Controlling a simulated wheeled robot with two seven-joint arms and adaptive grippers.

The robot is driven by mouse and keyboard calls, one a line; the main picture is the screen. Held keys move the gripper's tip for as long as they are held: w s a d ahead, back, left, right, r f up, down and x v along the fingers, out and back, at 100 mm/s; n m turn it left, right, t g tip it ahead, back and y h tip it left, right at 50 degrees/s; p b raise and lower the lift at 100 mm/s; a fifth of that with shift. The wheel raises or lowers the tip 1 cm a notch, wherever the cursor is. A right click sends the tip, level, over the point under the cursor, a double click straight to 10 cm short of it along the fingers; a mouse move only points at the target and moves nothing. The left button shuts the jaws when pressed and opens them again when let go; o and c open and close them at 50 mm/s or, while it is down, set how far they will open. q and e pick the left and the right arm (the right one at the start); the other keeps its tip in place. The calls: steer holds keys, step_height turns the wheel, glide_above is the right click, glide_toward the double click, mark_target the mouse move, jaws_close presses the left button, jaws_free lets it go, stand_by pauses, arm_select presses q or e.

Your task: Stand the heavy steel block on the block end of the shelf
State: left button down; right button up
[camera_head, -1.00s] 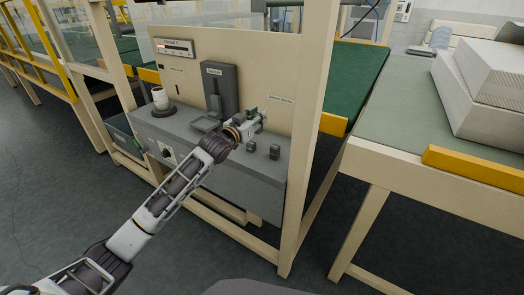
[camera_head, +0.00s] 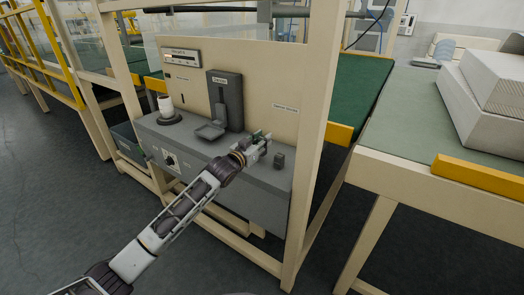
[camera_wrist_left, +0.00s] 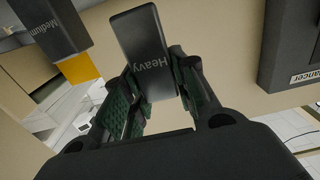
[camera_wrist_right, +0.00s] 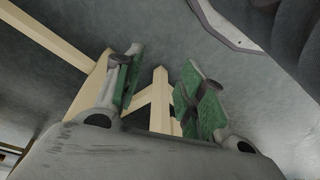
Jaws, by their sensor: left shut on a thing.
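The steel block marked "Heavy" (camera_wrist_left: 148,55) is dark grey and sits between the fingers of my left gripper (camera_wrist_left: 155,95). In the head view my left gripper (camera_head: 262,143) is shut on it over the right part of the grey shelf (camera_head: 235,178), and mostly hides it. I cannot tell whether the block touches the shelf. A second dark block (camera_head: 279,160) stands on the shelf's right end, just right of the gripper; one marked "Medium" (camera_wrist_left: 50,28) shows in the left wrist view. My right gripper (camera_wrist_right: 160,80) is open and empty, low over the floor.
A dark upright balancer (camera_head: 226,98) with a small tray (camera_head: 210,131) stands mid-shelf. A beige back panel (camera_head: 265,85) and right post (camera_head: 313,130) bound the shelf. A table with white stacks stands right.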

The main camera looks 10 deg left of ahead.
arm_select(q)
steer(key=shift+r, duration=0.15)
steer(key=shift+f, duration=0.6)
step_height(320, 180, down, 2)
steer(key=shift+f+b, duration=0.15)
steer(key=shift+b, duration=0.35)
steer(key=shift+f, duration=0.15)
arm_select(e)
steer(key=shift+a+r, duration=0.15)
steer(key=shift+r, duration=0.65)
arm_select(q)
steer(key=shift+f, duration=0.1)
arm_select(e)
steer(key=shift+f, duration=0.15)
arm_select(q)
steer(key=c, duration=1.1)
jaws_free()
steer(key=shift+f, duration=0.1)
steer(key=shift+c, duration=0.2)
arm_select(e)
steer(key=shift+s+f, duration=0.1)
